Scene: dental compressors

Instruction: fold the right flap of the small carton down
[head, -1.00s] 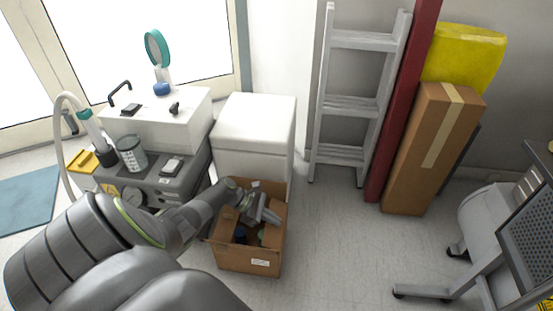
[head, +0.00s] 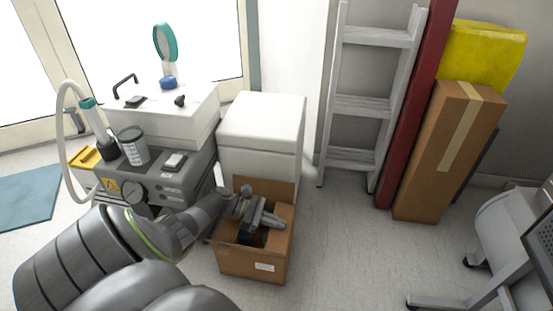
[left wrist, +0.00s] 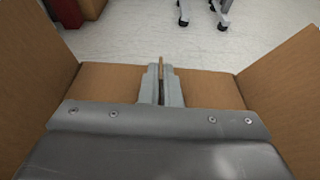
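The small carton (head: 238,262) stands open on the floor in front of the white box. Its back flap (head: 268,188) stands up. My left gripper (head: 262,222) is over the opening, pointing at the carton's right side. In the left wrist view its two fingers (left wrist: 162,84) are close together, with a thin brown strip between the tips. I cannot tell whether that strip is cardboard. A brown cardboard panel (left wrist: 105,85) on the carton's right side lies just beyond the fingers; I cannot tell whether it is flap or wall. My right gripper is not in view.
A white box (head: 262,125) stands right behind the carton, and a grey compressor unit (head: 160,185) is at its left. A ladder (head: 362,104), a red post (head: 412,105) and a tall carton (head: 435,190) lean at the back right. The floor right of the carton is clear.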

